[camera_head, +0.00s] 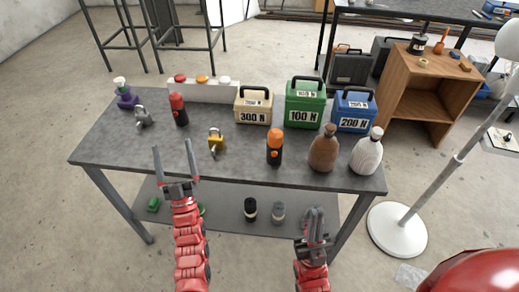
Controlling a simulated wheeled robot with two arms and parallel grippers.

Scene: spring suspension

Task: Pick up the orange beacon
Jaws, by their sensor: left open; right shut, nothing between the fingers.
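The orange beacon (274,147) stands upright near the front edge of the grey table (110,150). It has a black body with an orange top and an orange patch on its side. My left gripper (173,148) is open and empty at the table's front edge, to the left of the beacon and apart from it. My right gripper (315,212) is shut and empty, in front of the table and lower right of the beacon. Neither gripper touches the beacon.
A brown bottle (323,150) and a white bottle (367,153) stand right of the beacon. A yellow padlock (216,142) is left of it. Behind are weight boxes, tan (252,106), green (305,103) and blue (352,110). A similar red beacon (178,109) stands further left.

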